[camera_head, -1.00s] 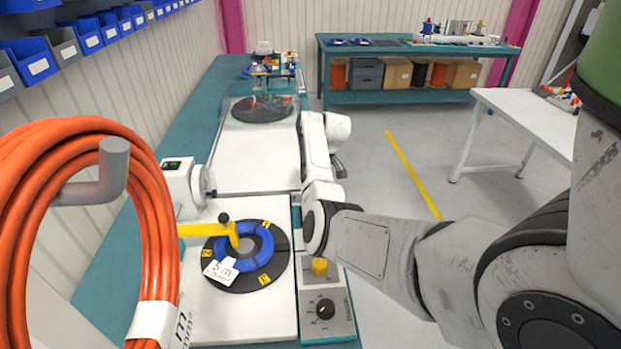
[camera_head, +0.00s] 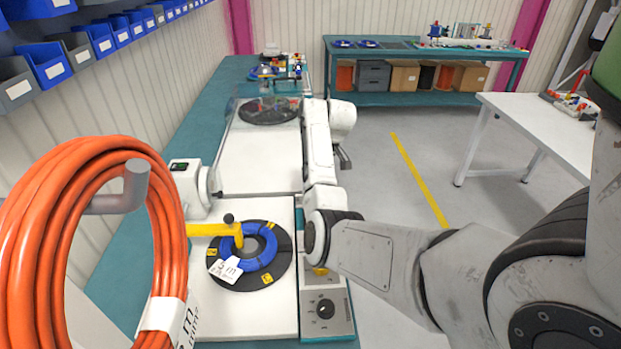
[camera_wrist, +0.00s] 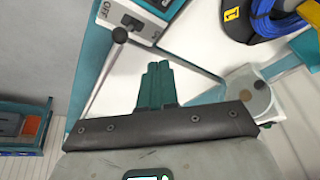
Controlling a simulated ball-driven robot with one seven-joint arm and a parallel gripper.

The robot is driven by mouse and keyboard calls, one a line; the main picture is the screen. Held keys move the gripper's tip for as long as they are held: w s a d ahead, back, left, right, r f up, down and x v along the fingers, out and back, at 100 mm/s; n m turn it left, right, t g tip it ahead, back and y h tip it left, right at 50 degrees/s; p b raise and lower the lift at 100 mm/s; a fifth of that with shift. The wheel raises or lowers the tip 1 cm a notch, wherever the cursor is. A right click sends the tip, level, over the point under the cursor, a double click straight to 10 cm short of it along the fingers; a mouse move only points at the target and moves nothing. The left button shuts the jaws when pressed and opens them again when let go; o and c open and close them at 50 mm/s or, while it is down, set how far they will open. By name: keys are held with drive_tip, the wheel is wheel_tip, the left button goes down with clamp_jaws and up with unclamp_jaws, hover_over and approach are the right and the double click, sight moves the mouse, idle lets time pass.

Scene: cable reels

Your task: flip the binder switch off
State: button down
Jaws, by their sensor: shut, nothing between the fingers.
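In the wrist view my gripper (camera_wrist: 156,85) has its dark green fingers pressed together, with nothing held. Above and left of it is a pale switch panel (camera_wrist: 150,32) marked OFF, with a dark slot. In the head view my gripper (camera_head: 344,157) is a small dark shape beside the bench, mostly behind my arm; the switch is hidden there.
In the head view, a reel disc (camera_head: 280,272) with blue cable lies on the near white plate, beside a control box (camera_head: 327,308) with a black knob. An orange cable coil (camera_head: 28,240) hangs at left. A white table (camera_head: 540,118) stands right; the floor between is clear.

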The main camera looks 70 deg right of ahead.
drive_tip(key=v, duration=0.5)
drive_tip(key=shift+s+b, duration=0.3)
drive_tip(key=shift+s, duration=0.15)
